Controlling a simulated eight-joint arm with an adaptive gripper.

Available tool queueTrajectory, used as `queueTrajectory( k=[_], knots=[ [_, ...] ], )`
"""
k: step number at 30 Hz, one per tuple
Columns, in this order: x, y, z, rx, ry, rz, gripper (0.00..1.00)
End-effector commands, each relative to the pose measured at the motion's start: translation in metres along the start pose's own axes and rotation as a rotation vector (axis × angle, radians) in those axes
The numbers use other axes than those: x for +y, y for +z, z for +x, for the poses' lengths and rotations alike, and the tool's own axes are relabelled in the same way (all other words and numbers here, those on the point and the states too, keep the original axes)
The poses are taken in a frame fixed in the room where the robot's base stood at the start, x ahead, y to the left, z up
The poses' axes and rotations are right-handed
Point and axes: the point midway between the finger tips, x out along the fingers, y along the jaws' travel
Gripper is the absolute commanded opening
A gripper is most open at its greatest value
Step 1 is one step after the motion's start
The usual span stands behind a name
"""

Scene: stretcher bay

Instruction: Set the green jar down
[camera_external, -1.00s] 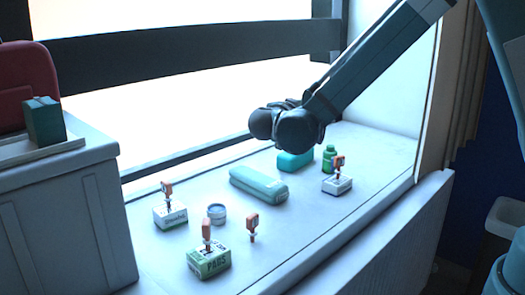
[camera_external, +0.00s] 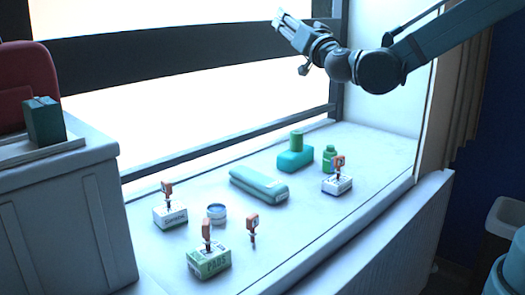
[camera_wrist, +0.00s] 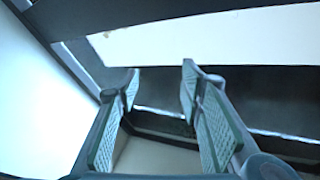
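The green jar (camera_external: 296,140) stands upright on top of the teal case (camera_external: 293,161) at the back of the white bench. A separate green bottle (camera_external: 329,158) stands just right of the case. My gripper (camera_external: 284,21) is high above the bench, well clear of the jar, pointing up and left toward the bright window. In the wrist view my gripper (camera_wrist: 160,82) has its two fingers apart with nothing between them. The jar does not show in the wrist view.
A long teal case (camera_external: 259,185) lies mid-bench. Several small boxes with orange-topped items, including a green-and-white box (camera_external: 209,263), and a round tin (camera_external: 216,213) stand nearby. A dark rail (camera_external: 190,50) crosses the window. The bench's front right is clear.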

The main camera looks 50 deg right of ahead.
Motion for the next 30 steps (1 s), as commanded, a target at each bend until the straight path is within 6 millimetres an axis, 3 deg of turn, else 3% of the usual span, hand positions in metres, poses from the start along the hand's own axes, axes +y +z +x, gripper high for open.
queueTrajectory(
  k=[7, 16, 23, 30],
  knots=[
    [-0.028, -0.015, -0.031, -0.093, -0.200, -0.017, 0.38],
    [-0.043, -0.005, -0.089, -0.270, -0.388, -0.063, 0.38],
    [-0.033, 0.017, -0.147, -0.444, -0.478, -0.115, 0.38],
    [0.000, 0.048, -0.215, -0.652, -0.515, -0.181, 0.38]
  ],
)
